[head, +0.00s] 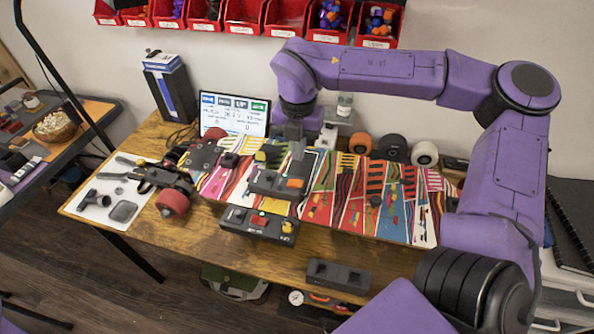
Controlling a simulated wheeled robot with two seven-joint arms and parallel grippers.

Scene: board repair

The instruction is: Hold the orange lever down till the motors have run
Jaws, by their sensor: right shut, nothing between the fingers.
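An orange lever (295,183) sits at the right end of a dark grey control box (262,182), which lies on the colourful skateboard deck (340,208). My right gripper (298,155) comes down from above, shut and empty, with its tips just behind the lever in the picture. I cannot tell whether the tips touch the lever or how far down it is. A screen (234,112) with small lines of text stands behind the board; the text is too small to read. My left gripper is not in view.
A second control box (258,224) with knobs sits at the table's front edge. A truck with a red wheel (172,203) is at the board's left end, beside a white tool mat (85,215). Loose wheels (392,148) stand behind the board. Red bins (240,15) hang on the wall.

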